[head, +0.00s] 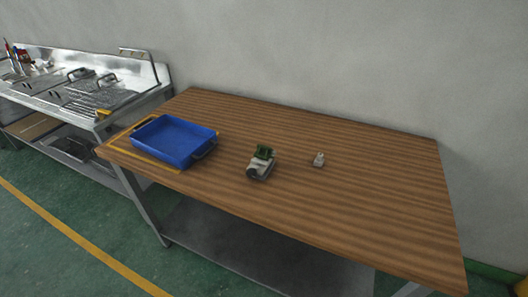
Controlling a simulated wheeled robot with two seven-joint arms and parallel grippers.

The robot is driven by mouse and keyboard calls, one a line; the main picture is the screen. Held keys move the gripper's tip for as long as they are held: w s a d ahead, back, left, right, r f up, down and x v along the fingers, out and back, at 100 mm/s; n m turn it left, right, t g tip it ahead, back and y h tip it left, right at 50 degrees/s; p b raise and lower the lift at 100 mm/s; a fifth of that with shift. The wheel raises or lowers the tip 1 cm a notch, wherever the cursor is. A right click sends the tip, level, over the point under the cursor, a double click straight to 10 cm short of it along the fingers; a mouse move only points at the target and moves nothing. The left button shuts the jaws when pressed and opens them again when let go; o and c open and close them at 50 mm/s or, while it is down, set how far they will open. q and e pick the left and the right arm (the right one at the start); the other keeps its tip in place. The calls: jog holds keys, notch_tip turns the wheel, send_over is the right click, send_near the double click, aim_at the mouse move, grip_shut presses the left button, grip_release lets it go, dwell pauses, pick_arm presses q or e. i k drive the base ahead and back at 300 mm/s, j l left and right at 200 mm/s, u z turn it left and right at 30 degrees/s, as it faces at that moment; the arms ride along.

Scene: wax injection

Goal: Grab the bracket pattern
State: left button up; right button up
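A blue tray (172,141) with dark handles sits inside a yellow outline on the table's left end; it looks empty. A metal counter (60,90) with baskets stands at the left. A grey wall (330,60) is behind. The table's right half is clear.

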aim_at(264, 153)
jog(key=i+j+z, duration=0.1)
jog(key=j+z, duration=0.25)
jog(key=i+j+z, duration=0.1)
jog(key=z, duration=0.3)
jog(key=j+z, duration=0.35)
